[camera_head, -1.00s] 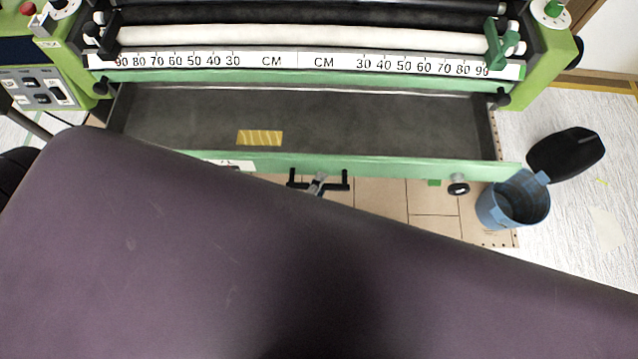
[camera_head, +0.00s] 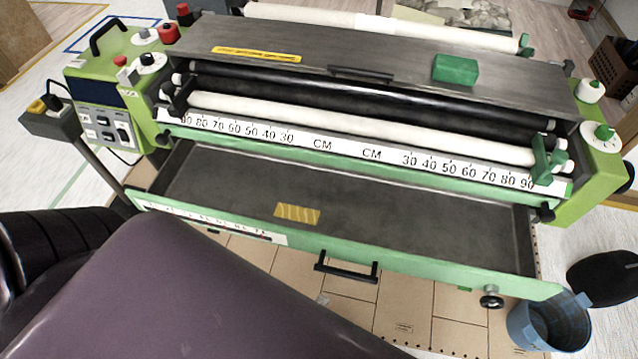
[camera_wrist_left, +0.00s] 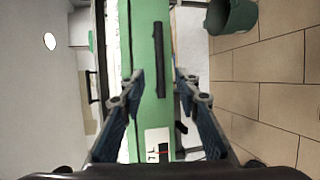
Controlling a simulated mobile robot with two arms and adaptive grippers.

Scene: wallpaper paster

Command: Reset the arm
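The green wallpaper paster (camera_head: 330,160) fills the middle of the head view. Its front tray (camera_head: 400,215) is pulled out, and a black handle (camera_head: 346,266) on the tray's front is clear of any finger. My left gripper (camera_wrist_left: 158,82) shows in the left wrist view with its two fingers spread apart and nothing held. The green tray front (camera_wrist_left: 143,45) and a dark handle (camera_wrist_left: 159,58) lie beyond and between the fingers, apparently not gripped. In the head view my purple arm covers the lower left and the left gripper is hidden. My right gripper is not in view.
A blue bucket (camera_head: 548,325) and a black lid-like piece (camera_head: 606,277) stand at the lower right. A control box (camera_head: 110,95) is on the paster's left end. A green block (camera_head: 455,69) lies on its top. Tiled floor (camera_head: 385,320) lies in front.

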